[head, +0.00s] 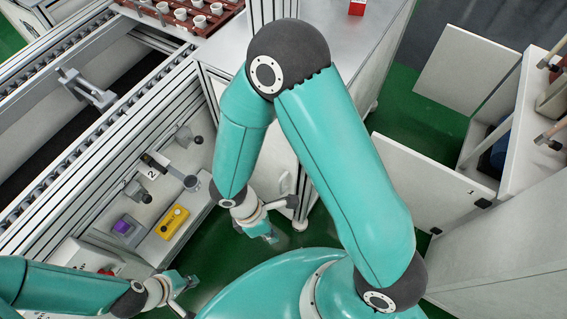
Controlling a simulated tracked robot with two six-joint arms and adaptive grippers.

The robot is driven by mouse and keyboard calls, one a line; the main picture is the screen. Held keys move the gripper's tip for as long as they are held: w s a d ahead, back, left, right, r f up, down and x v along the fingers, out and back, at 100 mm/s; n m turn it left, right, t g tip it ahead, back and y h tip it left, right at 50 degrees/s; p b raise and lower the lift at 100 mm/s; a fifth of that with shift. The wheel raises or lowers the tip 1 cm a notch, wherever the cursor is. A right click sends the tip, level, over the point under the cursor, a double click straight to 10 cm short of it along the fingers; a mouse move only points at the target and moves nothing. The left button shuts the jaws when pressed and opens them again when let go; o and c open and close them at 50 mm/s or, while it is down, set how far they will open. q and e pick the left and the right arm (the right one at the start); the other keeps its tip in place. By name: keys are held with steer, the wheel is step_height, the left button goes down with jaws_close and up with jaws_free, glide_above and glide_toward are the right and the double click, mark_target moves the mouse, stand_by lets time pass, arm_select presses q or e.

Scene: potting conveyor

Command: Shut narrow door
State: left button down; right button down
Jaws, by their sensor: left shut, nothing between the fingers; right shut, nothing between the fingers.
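An open cabinet (507,130) stands at the right with two white door panels swung out from it. The farther panel (467,70) stands open at the upper right. The nearer panel (435,182), with a small mark and a dark handle near its right end, is also open. I cannot tell which is the narrow door. My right gripper (274,222) is shut and empty over the green floor, left of both panels and apart from them. My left gripper (187,295) is shut and empty at the lower left, far from the cabinet.
A conveyor (90,90) runs along the left, with a yellow box (172,222) and a purple-topped block (124,227) below it. A red tray (205,22) of white pots is at the top. A white counter (365,45) stands beyond my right arm. Green floor shows between counter and cabinet.

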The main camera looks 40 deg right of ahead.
steer(key=w+d+r+n+t+h+b, duration=0.1)
steer(key=w+d+r+n+t+h, duration=0.2)
steer(key=w+r+n+t+h, duration=0.55)
steer(key=m+g+y+b, duration=0.1)
steer(key=g+y, duration=0.1)
glide_toward(291, 160)
step_height(291, 160, down, 4)
steer(key=d, duration=0.3)
steer(key=shift+w+d+f+h, duration=0.1)
steer(key=shift+w+h, duration=0.15)
steer(key=shift+w, duration=0.15)
steer(key=shift+w+d, duration=0.2)
steer(key=shift+d, duration=0.25)
